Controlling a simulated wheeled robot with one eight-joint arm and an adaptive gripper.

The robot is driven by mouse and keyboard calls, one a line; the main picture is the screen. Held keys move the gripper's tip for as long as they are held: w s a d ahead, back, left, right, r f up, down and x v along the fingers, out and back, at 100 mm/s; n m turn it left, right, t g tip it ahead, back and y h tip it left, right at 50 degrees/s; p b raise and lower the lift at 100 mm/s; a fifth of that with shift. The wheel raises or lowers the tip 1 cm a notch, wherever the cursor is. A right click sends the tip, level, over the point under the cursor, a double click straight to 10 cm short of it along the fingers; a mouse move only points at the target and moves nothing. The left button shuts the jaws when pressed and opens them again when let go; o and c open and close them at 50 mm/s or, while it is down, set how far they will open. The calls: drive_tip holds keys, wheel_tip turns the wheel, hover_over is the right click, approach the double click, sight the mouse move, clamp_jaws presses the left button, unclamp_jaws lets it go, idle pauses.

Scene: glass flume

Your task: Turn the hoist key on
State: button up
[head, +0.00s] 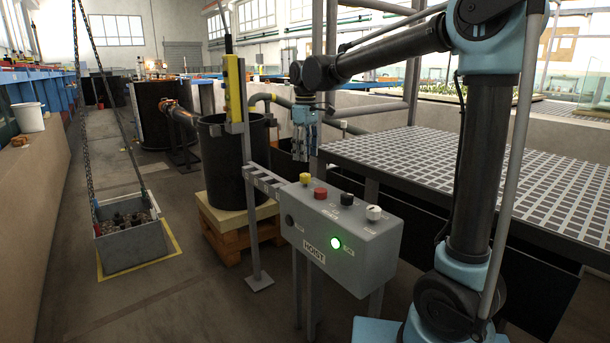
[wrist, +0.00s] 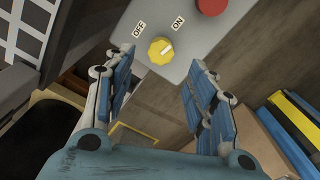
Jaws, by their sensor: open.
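A grey control box labelled HOIST (head: 345,240) stands on legs in front of me. The likely hoist key is the yellow knob (head: 305,178) on its top face; the wrist view shows this knob (wrist: 161,50) between OFF and ON labels. A pale mark on the knob seems to point up and right, roughly toward ON. My gripper (head: 304,152) is above the box's far end. In the wrist view my gripper (wrist: 160,85) is open and empty, its blue-padded fingers spread either side of the knob's line, apart from it.
A red button (head: 320,193), a black knob (head: 347,199) and a white knob (head: 373,213) share the box top. A yellow pendant (head: 235,90) is on the post at left. A grating platform (head: 500,180) lies right.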

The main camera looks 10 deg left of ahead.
sight(306, 174)
wheel_tip(306, 174, down, 8)
idle(0.4)
drive_tip(key=c, duration=1.1)
